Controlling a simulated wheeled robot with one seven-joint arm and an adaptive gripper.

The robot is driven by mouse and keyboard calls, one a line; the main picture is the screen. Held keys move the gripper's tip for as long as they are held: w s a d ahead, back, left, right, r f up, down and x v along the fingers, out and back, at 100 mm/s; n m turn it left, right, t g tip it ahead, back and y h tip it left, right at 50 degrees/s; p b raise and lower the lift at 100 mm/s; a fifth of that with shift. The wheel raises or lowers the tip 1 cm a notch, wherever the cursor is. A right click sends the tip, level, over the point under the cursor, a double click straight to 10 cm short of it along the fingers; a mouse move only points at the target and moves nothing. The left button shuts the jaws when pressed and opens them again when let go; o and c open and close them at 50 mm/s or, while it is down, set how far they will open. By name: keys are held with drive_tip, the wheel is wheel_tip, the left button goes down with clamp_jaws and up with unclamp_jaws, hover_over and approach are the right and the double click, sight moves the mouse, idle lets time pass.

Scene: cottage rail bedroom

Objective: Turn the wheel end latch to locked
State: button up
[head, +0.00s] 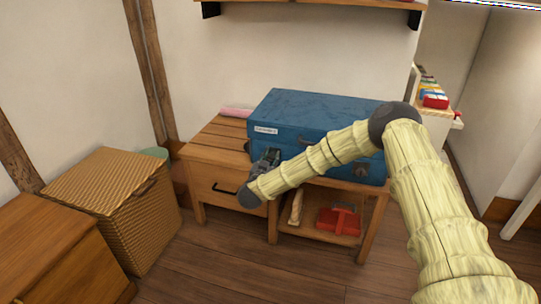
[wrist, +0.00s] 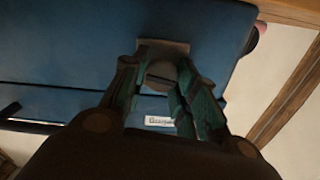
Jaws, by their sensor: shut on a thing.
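A blue hard case (head: 325,108) lies on a wooden stand. My gripper (head: 268,158) is at the left end of its front face, below a small white label (head: 265,130). In the wrist view, my gripper's fingers (wrist: 163,76) are shut on the round knob of a latch (wrist: 161,70), which sits on a squarish plate on the blue case (wrist: 80,45). A dark slot line crosses the knob. The fingers cover the knob's sides. The white label (wrist: 159,121) shows between the fingers; its text is not readable. Another latch (head: 361,170) is at the right of the front face.
A drawer cabinet (head: 205,183) stands at the left, with a pink item (head: 236,112) on top. A red object (head: 338,221) is on the low shelf. A wicker hamper (head: 120,205) and wooden chest (head: 50,250) stand further left. Floor in front is clear.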

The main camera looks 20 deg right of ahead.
drive_tip(key=m+p, duration=0.1)
drive_tip(key=m, duration=0.2)
drive_tip(key=shift+d, duration=0.1)
drive_tip(key=m, duration=0.4)
drive_tip(key=shift+f+m, duration=0.1)
drive_tip(key=shift+m, duration=0.3)
drive_tip(key=m+b, duration=0.1)
drive_tip(key=m, duration=0.3)
drive_tip(key=shift+s+f, duration=0.1)
drive_tip(key=shift+f, duration=0.05)
drive_tip(key=shift+m+b, duration=0.45)
drive_tip(key=shift+m, duration=1.65)
drive_tip(key=o, duration=1)
drive_tip(key=shift+d, duration=0.1)
drive_tip(key=v, duration=1.2)
